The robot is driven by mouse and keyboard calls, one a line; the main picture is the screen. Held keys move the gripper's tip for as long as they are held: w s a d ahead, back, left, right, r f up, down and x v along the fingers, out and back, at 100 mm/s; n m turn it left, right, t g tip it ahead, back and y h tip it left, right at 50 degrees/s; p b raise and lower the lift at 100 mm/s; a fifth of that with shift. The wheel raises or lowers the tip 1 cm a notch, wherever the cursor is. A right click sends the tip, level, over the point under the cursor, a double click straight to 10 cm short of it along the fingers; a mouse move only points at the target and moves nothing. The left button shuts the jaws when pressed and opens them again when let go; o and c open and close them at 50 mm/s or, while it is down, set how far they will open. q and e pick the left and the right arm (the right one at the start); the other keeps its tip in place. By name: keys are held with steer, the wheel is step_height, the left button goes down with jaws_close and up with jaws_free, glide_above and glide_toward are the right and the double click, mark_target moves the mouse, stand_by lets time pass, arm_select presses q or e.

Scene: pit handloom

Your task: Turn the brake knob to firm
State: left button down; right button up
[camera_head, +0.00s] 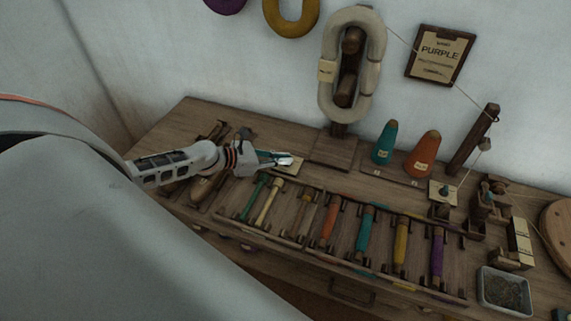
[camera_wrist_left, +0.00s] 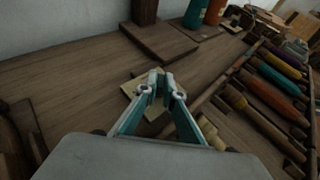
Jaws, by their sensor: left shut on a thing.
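My left gripper (camera_head: 284,160) reaches in from the left over the bench, low above a pale card (camera_head: 293,169). In the left wrist view, its two teal-and-white fingertips (camera_wrist_left: 162,84) are close together over the same card (camera_wrist_left: 131,87). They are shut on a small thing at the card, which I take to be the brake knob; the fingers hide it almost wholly. Its pointer and the card's marks cannot be read. My right gripper is not in view.
A rack of coloured bobbins (camera_head: 365,232) lies in front and to the right. A wooden block with a post (camera_head: 338,150) stands behind the gripper. Teal (camera_head: 385,142) and orange (camera_head: 422,154) cones stand farther right. A metal tray (camera_head: 505,291) sits at the right.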

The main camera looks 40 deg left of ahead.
arm_select(q)
steer(key=shift+a+f+m+g+h+b, duration=0.15)
steer(key=shift+f+m+g+h+b, duration=0.15)
steer(key=shift+f+m+h+b, duration=0.2)
steer(key=shift+r+m+g+h+b, duration=0.15)
steer(key=shift+m+g+h+b, duration=0.4)
steer(key=shift+b, duration=0.4)
steer(key=shift+w+r+m+b, duration=0.1)
steer(key=shift+r+m+b, duration=0.15)
steer(key=shift+b, duration=0.1)
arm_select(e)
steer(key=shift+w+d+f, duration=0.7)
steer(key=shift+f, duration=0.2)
arm_select(q)
steer(key=shift+r, duration=0.1)
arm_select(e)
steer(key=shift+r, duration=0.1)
arm_select(q)
steer(key=c, duration=2.2)
jaws_free()
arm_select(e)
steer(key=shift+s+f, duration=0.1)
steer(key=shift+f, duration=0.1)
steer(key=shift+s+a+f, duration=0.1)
